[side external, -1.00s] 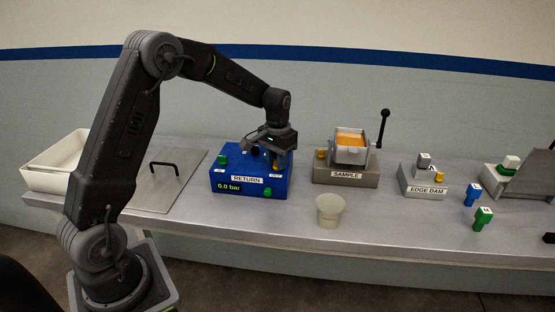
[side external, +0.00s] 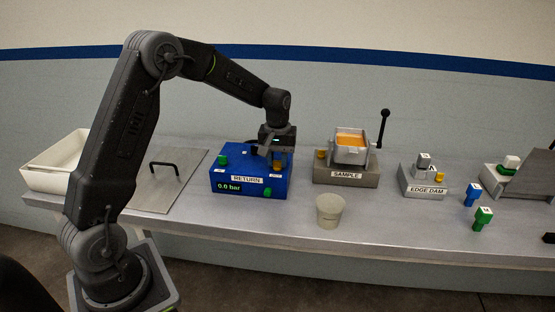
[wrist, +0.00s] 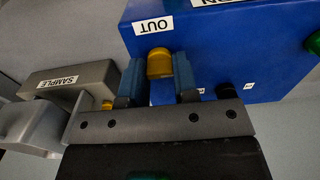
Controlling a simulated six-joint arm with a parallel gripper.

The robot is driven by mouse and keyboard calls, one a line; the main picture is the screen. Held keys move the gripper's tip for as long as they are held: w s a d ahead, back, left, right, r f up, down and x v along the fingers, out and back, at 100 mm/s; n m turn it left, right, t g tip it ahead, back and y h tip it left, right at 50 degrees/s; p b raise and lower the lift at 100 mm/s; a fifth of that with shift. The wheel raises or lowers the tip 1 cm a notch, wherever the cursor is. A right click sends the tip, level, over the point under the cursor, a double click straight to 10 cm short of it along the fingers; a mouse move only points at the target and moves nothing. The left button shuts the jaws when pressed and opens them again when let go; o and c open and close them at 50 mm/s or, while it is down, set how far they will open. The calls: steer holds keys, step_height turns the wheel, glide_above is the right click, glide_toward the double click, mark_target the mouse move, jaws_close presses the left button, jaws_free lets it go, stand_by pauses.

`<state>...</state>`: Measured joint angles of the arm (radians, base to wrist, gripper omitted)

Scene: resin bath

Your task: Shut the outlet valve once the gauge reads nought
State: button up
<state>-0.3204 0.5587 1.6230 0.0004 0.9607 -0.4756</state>
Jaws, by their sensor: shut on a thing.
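The blue RETURN box (side external: 236,177) stands on the bench, and its gauge display (side external: 228,187) reads 0.0 bar. My gripper (side external: 277,160) points down over the right side of the box. In the wrist view, the yellow outlet knob (wrist: 159,63), beside the OUT label (wrist: 154,25), sits between the two blue fingers of my gripper (wrist: 160,82). My gripper is shut on this knob. The knob's lower part is hidden by the fingers.
Green knobs (side external: 222,161) and a black knob (wrist: 226,90) are also on the box. The SAMPLE block (side external: 345,175) stands close on its right. A translucent cup (side external: 329,210) is in front.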

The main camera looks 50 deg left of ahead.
mark_target(278, 161)
steer(key=shift+r, duration=0.1)
steer(key=o, duration=0.9)
step_height(278, 161, up, 14)
steer(key=shift+f, duration=0.15)
stand_by(0.5)
